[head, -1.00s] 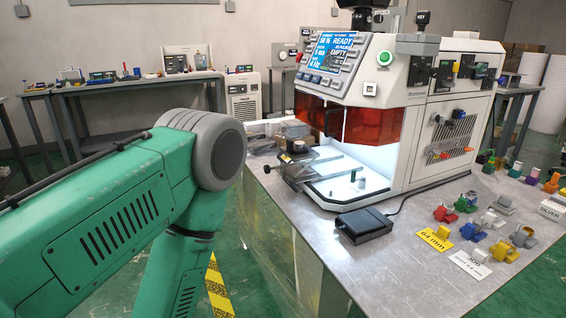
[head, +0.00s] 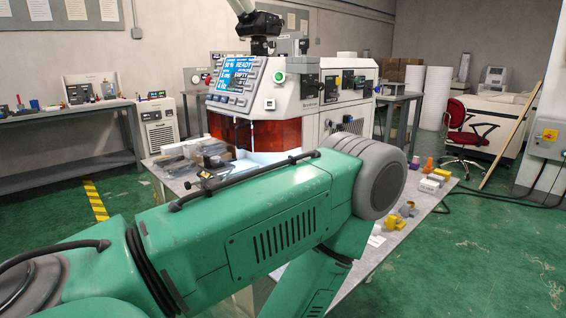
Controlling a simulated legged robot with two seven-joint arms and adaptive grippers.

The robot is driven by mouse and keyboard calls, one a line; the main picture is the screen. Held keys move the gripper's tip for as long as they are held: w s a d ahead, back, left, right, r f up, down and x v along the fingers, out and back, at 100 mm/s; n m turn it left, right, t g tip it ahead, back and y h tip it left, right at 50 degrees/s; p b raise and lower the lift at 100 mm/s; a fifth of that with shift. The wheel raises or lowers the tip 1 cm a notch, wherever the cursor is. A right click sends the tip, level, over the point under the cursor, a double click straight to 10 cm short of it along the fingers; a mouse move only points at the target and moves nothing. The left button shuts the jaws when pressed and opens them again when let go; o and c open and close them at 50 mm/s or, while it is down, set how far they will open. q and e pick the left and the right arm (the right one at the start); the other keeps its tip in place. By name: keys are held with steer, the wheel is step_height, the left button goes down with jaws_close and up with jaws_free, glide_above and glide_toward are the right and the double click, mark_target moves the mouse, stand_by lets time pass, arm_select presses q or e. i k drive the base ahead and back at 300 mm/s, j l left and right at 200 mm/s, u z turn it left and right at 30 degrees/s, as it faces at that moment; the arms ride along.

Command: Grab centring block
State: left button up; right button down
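My green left arm comes in from the left and crosses the lower middle of the head view. Its forearm bends down behind the lower edge, so my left gripper is out of the picture. My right arm and gripper are not in view. Several small coloured pieces stand on the right part of the metal table (head: 372,262), among them a yellow piece (head: 392,222), a grey-and-yellow piece (head: 408,208) and an orange piece (head: 428,165). I cannot tell which is the centring block. My arm hides the front of the table and some of the pieces there.
A white machine (head: 310,107) with an orange window (head: 275,135) and a lit screen reading READY (head: 238,75) stands on the table. A red chair (head: 468,125) and a grey cabinet (head: 550,135) are at the right. The green floor right of the table is mostly clear.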

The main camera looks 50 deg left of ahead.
mark_target(216, 164)
steer(key=j+z, duration=0.2)
steer(key=j, duration=0.2)
steer(key=k+j+z, duration=0.15)
steer(key=j, duration=0.25)
steer(key=j+z, duration=0.2)
steer(key=j, duration=0.15)
steer(key=k+j+z, duration=0.2)
steer(key=j, duration=0.15)
steer(key=k+j+z, duration=0.15)
steer(key=j, duration=0.2)
